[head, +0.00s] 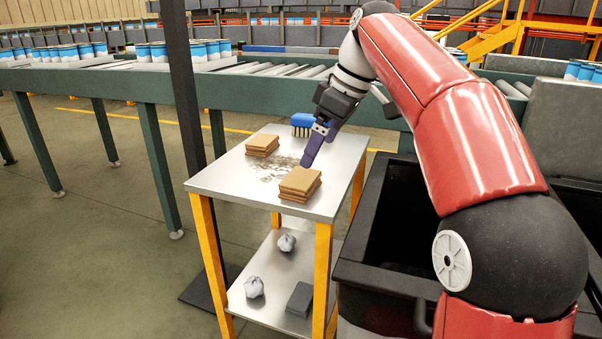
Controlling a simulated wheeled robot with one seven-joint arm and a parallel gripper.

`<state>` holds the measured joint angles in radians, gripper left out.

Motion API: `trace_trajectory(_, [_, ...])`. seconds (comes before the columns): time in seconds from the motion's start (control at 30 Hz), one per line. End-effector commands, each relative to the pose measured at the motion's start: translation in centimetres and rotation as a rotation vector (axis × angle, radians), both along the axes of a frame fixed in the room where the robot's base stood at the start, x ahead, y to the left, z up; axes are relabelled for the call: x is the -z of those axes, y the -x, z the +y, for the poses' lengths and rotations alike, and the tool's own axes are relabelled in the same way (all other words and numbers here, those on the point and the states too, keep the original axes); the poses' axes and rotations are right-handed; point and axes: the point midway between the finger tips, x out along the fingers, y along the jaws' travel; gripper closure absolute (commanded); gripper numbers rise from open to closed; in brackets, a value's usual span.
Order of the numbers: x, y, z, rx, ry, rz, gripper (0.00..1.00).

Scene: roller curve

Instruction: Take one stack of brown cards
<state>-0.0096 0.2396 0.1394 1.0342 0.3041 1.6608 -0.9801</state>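Two stacks of brown cards lie on a small metal table (232,184). The near stack (299,184) is close to the table's front right edge. The far stack (262,145) is toward the back left. My gripper (306,163) points down just behind the near stack, with its purple fingers overlapping in this view. The gap between the fingers is hidden. I cannot tell whether the fingertips touch the table or the stack.
A blue brush (303,122) with dark bristles lies at the table's back edge, and a dark smudge (272,168) marks the tabletop. A black bin (385,235) stands close on the right. A roller conveyor (250,80) with blue-white cans runs behind. A dark post (181,90) rises at left.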

Motion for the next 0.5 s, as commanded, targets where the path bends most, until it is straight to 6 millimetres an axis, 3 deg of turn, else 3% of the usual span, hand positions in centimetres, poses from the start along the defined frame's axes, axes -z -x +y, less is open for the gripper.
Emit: trace_trajectory(0.5, [6.3, -0.4, 2.4, -0.007, 0.000, 0.003, 0.00])
